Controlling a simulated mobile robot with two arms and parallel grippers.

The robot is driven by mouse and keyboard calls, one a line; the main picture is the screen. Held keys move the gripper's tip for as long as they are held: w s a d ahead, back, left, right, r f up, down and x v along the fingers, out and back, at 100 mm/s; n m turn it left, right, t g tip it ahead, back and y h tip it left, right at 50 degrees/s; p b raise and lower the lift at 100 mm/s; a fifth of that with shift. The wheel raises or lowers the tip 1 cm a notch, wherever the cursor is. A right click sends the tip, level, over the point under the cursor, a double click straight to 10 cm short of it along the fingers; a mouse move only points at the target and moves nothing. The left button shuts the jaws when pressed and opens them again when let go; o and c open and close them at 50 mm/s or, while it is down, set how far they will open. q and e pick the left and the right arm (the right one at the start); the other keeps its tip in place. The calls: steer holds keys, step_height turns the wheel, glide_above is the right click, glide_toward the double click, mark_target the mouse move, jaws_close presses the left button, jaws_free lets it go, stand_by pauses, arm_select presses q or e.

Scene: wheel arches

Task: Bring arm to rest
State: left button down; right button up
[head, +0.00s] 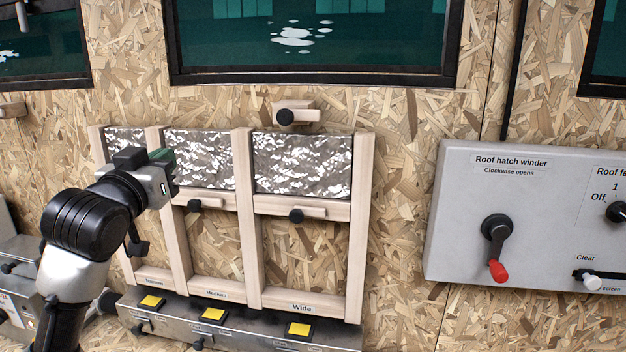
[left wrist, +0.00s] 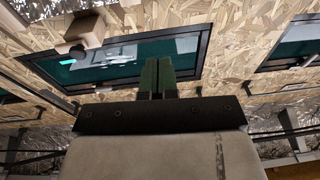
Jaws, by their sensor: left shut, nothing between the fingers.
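My left arm (head: 88,222) comes in from the lower left in the head view. Its left gripper (head: 162,156) is in front of the left part of the wooden frame on the wall. In the left wrist view the two dark green fingers of the left gripper (left wrist: 158,77) are side by side, shut and empty, with a window behind them. They touch nothing that I can see. My right gripper is in neither view.
The wooden frame (head: 243,185) holds insulation panels (head: 302,163) above open bays. Below is a metal box with yellow buttons (head: 299,329). A grey panel with a red-handled winder (head: 497,270) is at right. A window (head: 312,40) is above.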

arm_select(q)
steer(key=s+d+f+g+y, duration=0.1)
steer(key=s+f+g, duration=0.2)
steer(key=f, duration=0.7)
steer(key=s+d+f+g, duration=0.1)
steer(key=s+f+g, duration=0.15)
steer(key=f, duration=0.85)
steer(key=s+d+f+g+y, duration=0.15)
steer(key=s+f, duration=0.25)
steer(key=f, duration=0.6)
steer(key=s+f+g, duration=0.5)
steer(key=s+f, duration=0.3)
steer(key=s, duration=0.4)
steer(key=s+f+g, duration=0.4)
steer(key=s+f, duration=0.4)
steer(key=s, duration=0.5)
step_height(320, 180, down, 28)
steer(key=s+g, duration=0.1)
steer(key=s+a+f+g, duration=0.1)
steer(key=s+a+f, duration=0.2)
steer(key=s+f, duration=1.2)
steer(key=shift+s+a+f+g+b, duration=0.15)
steer(key=shift+s+g+b, duration=0.15)
steer(key=shift+s+b, duration=0.2)
steer(key=shift+y, duration=0.25)
